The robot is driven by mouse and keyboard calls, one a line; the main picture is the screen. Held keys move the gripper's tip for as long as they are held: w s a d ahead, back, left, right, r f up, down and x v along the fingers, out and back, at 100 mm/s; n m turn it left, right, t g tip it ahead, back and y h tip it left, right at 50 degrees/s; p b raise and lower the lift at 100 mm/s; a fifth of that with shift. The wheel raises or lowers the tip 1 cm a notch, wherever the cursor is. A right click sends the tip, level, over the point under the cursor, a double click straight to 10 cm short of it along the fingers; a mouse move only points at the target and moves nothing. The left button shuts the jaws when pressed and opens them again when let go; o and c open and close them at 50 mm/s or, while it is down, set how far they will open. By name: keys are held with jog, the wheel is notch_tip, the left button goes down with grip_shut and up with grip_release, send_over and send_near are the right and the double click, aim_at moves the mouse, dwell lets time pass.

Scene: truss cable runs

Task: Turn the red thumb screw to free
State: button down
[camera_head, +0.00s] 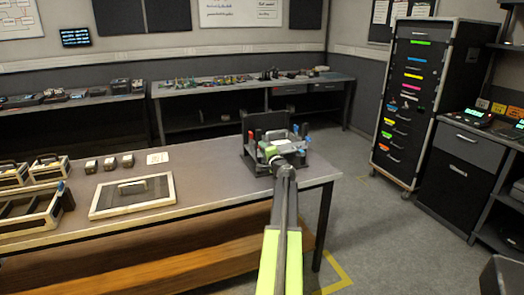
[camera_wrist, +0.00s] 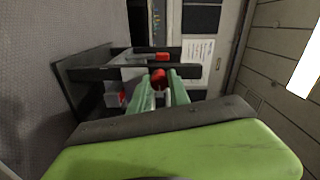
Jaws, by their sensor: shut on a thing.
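A red thumb screw (camera_wrist: 159,76) shows in the wrist view between the tips of my gripper's pale green fingers (camera_wrist: 160,88). My gripper is shut on it. The screw sits at a dark fixture (camera_wrist: 90,70) with bars and a plate. A second red piece (camera_wrist: 161,57) lies just beyond the screw, and a smaller red and grey part (camera_wrist: 116,98) is at the left. In the head view the fixture (camera_head: 252,157) stands on the right end of the table. My arm reaches it from the front and hides part of it. The screw's turn angle cannot be told.
The grey table (camera_head: 190,165) holds a framed panel (camera_head: 132,195), open trays (camera_head: 28,213) and several small blocks to the left. A back bench (camera_head: 220,88) carries small items. A drawer rack (camera_head: 415,105) stands at the right, with clear floor before it.

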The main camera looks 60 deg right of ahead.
jog(key=shift+w, duration=0.1)
dwell(0.3)
jog(key=c, duration=1.2)
grip_release()
jog(key=shift+c, duration=0.2)
jog(key=v, duration=1.7)
jog(key=shift+a, duration=0.15)
jog(key=shift+r, duration=0.1)
